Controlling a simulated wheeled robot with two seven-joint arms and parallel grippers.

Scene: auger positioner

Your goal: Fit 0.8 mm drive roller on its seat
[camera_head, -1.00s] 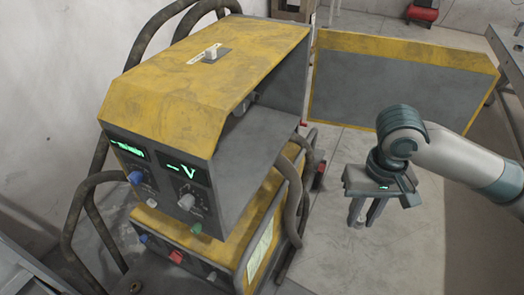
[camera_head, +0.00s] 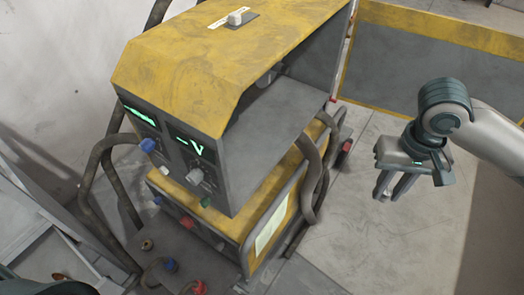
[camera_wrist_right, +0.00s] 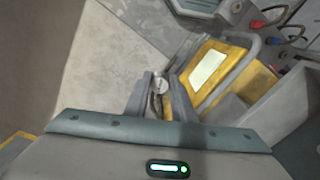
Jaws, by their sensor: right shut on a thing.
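The small round metal roller (camera_wrist_right: 160,84) shows between the fingers of my right gripper (camera_wrist_right: 160,98) in the right wrist view. The gripper is shut on it. In the head view, my right gripper (camera_head: 386,194) hangs fingers down to the right of the welding machine (camera_head: 200,70), apart from it. The machine's right side is open, and a dark part (camera_head: 268,76) shows inside under the yellow top. The roller's seat cannot be made out. My left gripper is not in view.
The open side panel (camera_head: 430,52) with yellow edges stands at the back right. Thick curved tube handles (camera_head: 312,180) and a lower yellow unit (camera_head: 275,215) lie below the open bay. Bare floor (camera_head: 390,245) lies under my right gripper. A grey tray (camera_head: 45,240) is at the lower left.

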